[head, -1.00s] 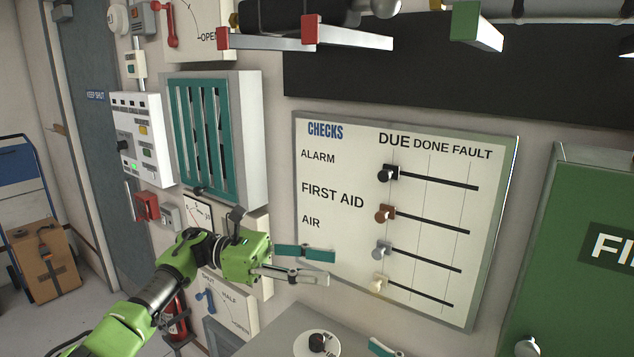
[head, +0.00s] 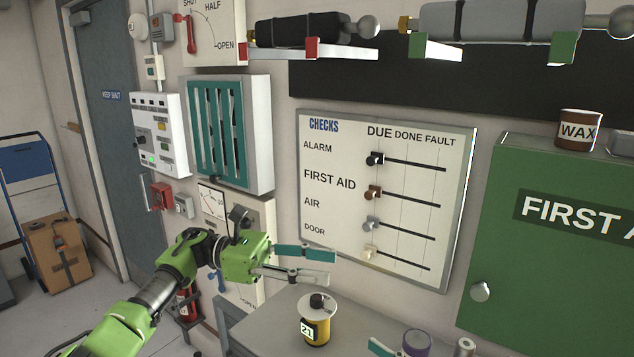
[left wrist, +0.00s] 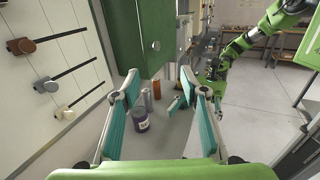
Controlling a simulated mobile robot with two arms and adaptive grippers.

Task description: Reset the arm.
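My left gripper (head: 306,263) is green with teal-padded fingers. It is raised in front of the wall, between the teal slatted panel and the white checks board, above the grey counter. Its two fingers stand apart with nothing between them, as the left wrist view (left wrist: 163,108) also shows. My right gripper shows only as one teal fingertip (head: 382,347) at the bottom edge of the head view. In the left wrist view a teal finger (left wrist: 177,104) and my right arm show beyond my left fingers. The opening of the right gripper is hidden.
The checks board (head: 455,230) has several slider knobs, all at the left. A yellow tin (head: 315,331) and a purple-topped jar (head: 416,343) stand on the counter (head: 262,330). The green first aid cabinet (head: 560,270) bears a wax jar (head: 578,131). A cart (head: 28,165) stands far left.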

